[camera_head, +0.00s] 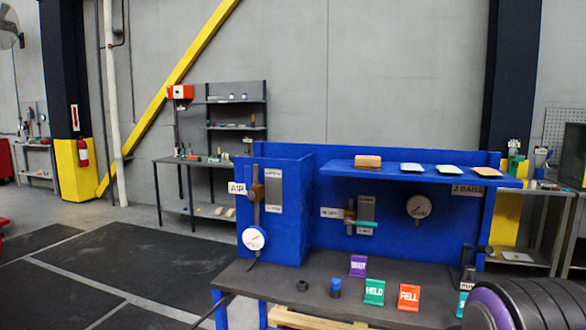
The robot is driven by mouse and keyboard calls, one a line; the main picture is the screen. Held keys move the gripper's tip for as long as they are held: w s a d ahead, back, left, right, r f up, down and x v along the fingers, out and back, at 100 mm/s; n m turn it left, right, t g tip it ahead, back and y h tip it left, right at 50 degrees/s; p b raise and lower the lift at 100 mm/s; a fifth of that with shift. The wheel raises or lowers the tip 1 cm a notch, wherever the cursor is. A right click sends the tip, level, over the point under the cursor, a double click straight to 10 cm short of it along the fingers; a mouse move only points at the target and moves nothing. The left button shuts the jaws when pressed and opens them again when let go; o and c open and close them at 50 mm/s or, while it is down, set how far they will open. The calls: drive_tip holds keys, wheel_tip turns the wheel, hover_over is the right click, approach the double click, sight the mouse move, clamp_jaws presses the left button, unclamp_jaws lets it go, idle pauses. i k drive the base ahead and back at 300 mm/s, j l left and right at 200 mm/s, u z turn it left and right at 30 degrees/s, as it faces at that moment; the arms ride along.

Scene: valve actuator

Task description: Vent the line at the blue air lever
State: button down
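A blue workbench stand holds a white AIR sign (237,188) at its left. Beside the sign is a brass valve (257,192) on a vertical grey pipe, with a light grey plate (274,190) to its right. I cannot make out a blue lever handle there against the blue panel. A round white gauge (254,239) with a red needle is below that valve. A second brass valve (350,214) on the back panel has a teal handle (362,224) lying about level, pointing right. My gripper is not in view.
A gauge (419,206) hangs right of the second valve. Purple, green HELD (374,291) and orange FELL (409,297) cards stand on the dark bench top (315,270). A dark ringed shape, perhaps my arm, covers the lower right corner. Open floor lies left.

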sight(251, 195)
drive_tip(key=i+j+z, duration=0.1)
drive_tip(key=j, duration=0.3)
drive_tip(key=i+j+z, duration=0.15)
drive_tip(key=j, duration=0.2)
drive_tip(key=i+j+z, duration=0.1)
drive_tip(key=j, duration=0.3)
drive_tip(key=i+j+z, duration=0.1)
drive_tip(key=j, duration=0.35)
drive_tip(key=i+j, duration=0.1)
drive_tip(key=j, duration=0.3)
drive_tip(key=i+j, duration=0.1)
drive_tip(key=j, duration=0.3)
drive_tip(key=i+j, duration=0.15)
drive_tip(key=j, duration=0.25)
drive_tip(key=i+j, duration=0.1)
drive_tip(key=j, duration=0.3)
drive_tip(key=z, duration=0.05)
